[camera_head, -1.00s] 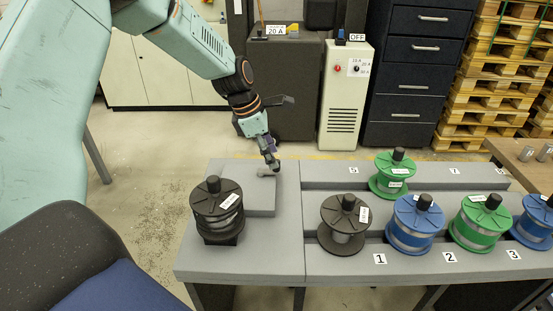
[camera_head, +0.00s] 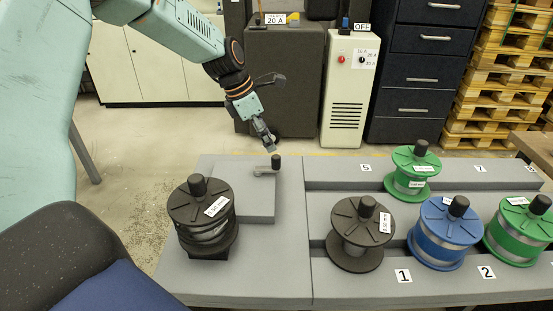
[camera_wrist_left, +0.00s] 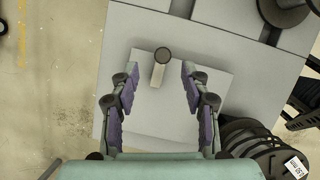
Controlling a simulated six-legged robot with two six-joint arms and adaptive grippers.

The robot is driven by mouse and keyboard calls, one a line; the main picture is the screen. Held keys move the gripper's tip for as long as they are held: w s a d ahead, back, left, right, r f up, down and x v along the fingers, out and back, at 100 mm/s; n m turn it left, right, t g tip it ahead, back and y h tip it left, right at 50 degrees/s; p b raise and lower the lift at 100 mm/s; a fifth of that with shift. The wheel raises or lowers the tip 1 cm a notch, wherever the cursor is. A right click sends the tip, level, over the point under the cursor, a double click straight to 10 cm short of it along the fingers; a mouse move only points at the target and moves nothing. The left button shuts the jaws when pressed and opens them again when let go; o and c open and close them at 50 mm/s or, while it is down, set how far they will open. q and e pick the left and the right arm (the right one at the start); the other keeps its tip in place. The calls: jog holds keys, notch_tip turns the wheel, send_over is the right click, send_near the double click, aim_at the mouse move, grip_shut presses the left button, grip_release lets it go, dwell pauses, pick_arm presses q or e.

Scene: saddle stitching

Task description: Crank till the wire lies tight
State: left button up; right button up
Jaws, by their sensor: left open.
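The crank (camera_head: 266,168) is a short light-grey arm with an upright dark knob at its right end, on a raised grey block (camera_head: 257,207). In the left wrist view the crank (camera_wrist_left: 157,74) lies between the spread fingers, farther from the camera. My left gripper (camera_head: 271,144) is open and empty, above and behind the knob, apart from it. A black spool (camera_head: 202,218) with grey wire stands at the block's front left, its label reading partly legibly. It also shows at the lower right of the left wrist view (camera_wrist_left: 262,152). The wire's tightness cannot be told. My right gripper is out of view.
Another black spool (camera_head: 359,232), a blue spool (camera_head: 444,232) and green spools (camera_head: 412,170) stand on the grey bench to the right. The air around the crank is clear.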

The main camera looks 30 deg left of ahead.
aim_at(276, 156)
pick_arm(q)
jog(key=b+x, duration=0.2)
jog(key=x, duration=0.5)
jog(key=shift+s+d+f, duration=0.1)
jog(key=shift+s+d, duration=0.05)
jog(key=shift+s, duration=0.1)
jog(key=shift+c, duration=0.3)
jog(key=c, duration=0.3)
grip_shut()
